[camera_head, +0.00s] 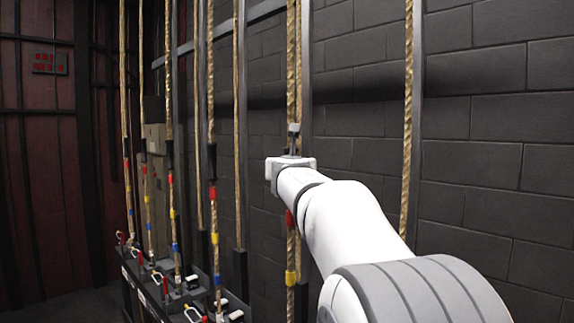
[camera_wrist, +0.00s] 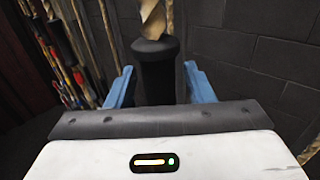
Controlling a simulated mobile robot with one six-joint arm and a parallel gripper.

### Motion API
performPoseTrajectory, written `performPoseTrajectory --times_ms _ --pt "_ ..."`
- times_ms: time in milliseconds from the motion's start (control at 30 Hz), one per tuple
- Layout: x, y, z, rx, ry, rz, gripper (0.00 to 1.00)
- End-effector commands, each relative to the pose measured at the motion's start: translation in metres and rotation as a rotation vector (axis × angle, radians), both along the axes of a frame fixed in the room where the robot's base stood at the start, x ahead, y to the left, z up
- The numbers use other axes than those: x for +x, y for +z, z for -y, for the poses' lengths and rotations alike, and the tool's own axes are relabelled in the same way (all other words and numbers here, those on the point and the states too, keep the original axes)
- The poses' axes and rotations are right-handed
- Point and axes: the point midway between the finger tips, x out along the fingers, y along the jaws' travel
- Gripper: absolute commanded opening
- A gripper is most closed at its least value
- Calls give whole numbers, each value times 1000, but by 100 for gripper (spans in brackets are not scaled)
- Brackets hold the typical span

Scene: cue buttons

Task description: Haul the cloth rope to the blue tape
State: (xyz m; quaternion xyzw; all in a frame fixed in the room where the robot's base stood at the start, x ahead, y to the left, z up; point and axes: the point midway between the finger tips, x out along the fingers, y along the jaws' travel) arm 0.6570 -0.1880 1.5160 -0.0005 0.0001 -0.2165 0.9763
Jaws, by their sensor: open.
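In the wrist view, a tan, cloth-like strand (camera_wrist: 153,18) rises from a thick black sleeve (camera_wrist: 155,75). My gripper (camera_wrist: 155,88) has its blue fingers apart, one on each side of the sleeve; I cannot tell if either touches it. In the head view, my gripper (camera_head: 293,150) is at a tan rope (camera_head: 291,65), hiding part of it. Below my gripper, this rope carries red tape (camera_head: 290,219) and yellow tape (camera_head: 291,278). No blue tape shows on its visible part. Blue tape (camera_head: 177,248) shows on a rope to the left.
Several similar ropes with black sleeves and coloured tapes hang to the left, above a rail with clips (camera_head: 195,313). Another rope (camera_head: 407,120) hangs to the right by a grey post. A dark block wall (camera_head: 480,170) stands behind.

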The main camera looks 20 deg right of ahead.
Motion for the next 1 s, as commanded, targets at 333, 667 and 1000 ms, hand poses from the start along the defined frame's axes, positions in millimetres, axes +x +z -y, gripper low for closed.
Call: performPoseTrajectory --times_ms 333,667,1000 --pt "0 0 0 1 0 0 29" --pt "0 0 0 1 -1 0 2" --pt "-1 -2 -1 1 -1 0 0"
